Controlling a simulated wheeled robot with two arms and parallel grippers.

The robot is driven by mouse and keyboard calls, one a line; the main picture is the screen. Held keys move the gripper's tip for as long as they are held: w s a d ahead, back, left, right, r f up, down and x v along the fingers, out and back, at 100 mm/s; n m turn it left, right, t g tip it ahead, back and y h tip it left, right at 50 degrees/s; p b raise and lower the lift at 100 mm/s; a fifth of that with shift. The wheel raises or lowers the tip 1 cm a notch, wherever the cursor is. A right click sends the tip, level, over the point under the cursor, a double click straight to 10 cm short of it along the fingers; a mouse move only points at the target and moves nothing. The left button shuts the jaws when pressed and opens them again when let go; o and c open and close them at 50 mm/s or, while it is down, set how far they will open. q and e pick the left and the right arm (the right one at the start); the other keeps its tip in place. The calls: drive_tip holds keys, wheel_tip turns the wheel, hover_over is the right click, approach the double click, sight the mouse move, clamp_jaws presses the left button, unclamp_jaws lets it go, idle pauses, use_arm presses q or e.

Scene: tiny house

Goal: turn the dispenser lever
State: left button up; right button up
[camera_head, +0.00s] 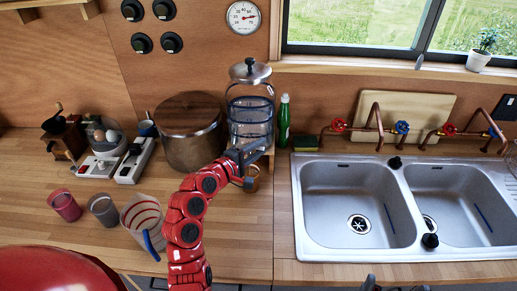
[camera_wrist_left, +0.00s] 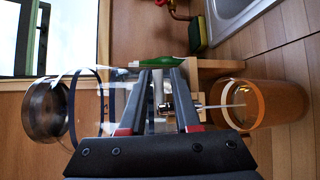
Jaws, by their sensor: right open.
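The glass dispenser (camera_head: 250,112) with a metal lid stands on a wooden stand against the back wall. In the left wrist view, which is turned sideways, its lid (camera_wrist_left: 45,110) is at left and its metal tap (camera_wrist_left: 190,105) is near the middle. My left gripper (camera_head: 258,152) is at the dispenser's lower front. Its fingers (camera_wrist_left: 162,68) are apart, with part of the tap showing between them; contact is unclear. An amber cup (camera_wrist_left: 262,104) stands below the tap, with a thin pale streak running from the tap into its mouth. My right gripper (camera_head: 385,285) barely shows at the bottom edge.
A large dark pot (camera_head: 190,130) stands left of the dispenser. A green bottle (camera_head: 284,120) and the double sink (camera_head: 360,200) are to the right. Several cups, including a striped one (camera_head: 140,215), stand front left.

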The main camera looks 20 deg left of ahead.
use_arm(q)
drive_tip(key=shift+o, duration=0.5)
drive_tip(key=p+v, duration=0.2)
drive_tip(key=v, duration=1.5)
drive_tip(key=shift+s, duration=0.2)
idle(5.6)
